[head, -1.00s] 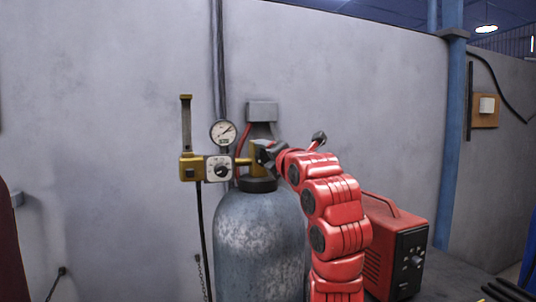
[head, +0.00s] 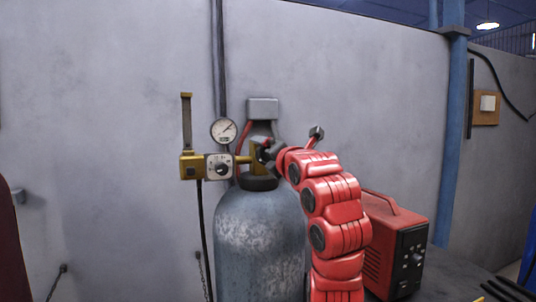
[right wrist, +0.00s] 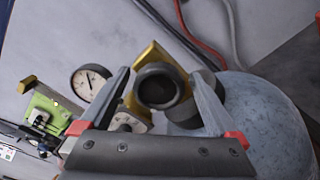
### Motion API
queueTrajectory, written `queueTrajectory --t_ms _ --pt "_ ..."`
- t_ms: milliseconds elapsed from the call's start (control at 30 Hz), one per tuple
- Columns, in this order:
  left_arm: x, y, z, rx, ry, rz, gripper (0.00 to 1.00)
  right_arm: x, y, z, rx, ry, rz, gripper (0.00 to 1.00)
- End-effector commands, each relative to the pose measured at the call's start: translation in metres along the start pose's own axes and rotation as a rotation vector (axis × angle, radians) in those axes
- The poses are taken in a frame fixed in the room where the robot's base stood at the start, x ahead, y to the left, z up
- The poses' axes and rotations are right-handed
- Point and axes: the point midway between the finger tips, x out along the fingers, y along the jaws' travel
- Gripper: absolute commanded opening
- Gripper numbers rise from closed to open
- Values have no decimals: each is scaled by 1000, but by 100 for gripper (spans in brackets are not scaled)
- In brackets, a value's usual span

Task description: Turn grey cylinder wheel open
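The grey cylinder (head: 258,240) stands upright against the wall. It also shows in the right wrist view (right wrist: 265,120). At its top is a brass valve (head: 257,158), seen also in the right wrist view (right wrist: 150,58). A dark round wheel (right wrist: 159,87) faces the right wrist camera, in front of the brass body. My right gripper (head: 268,153) is at the valve. In the right wrist view its two fingers (right wrist: 160,80) are apart, one on each side of the wheel, with brass showing between the left finger and the wheel. Contact is unclear. My left gripper is out of view.
A pressure gauge (head: 224,131) and a brass regulator with a knob (head: 219,167) stick out left of the valve. A red machine (head: 395,245) stands on the right. A grey wall box (head: 262,110) with a red hose is behind the valve.

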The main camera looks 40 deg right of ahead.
Motion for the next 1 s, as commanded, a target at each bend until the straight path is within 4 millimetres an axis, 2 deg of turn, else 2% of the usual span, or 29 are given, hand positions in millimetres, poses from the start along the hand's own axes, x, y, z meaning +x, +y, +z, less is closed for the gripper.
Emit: queueTrajectory --t_ms 300,467,567,833,1000 --pt "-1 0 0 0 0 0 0 -2 0 0 0 -2 1 99" --pt "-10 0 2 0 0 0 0 -19 -2 0 -1 -5 2 99" --pt "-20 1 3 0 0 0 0 -40 -3 0 -2 -9 3 99" --pt "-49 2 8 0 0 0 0 -115 -4 0 -6 -10 3 99" --pt "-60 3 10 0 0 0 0 -150 -3 -1 -5 -8 0 99"
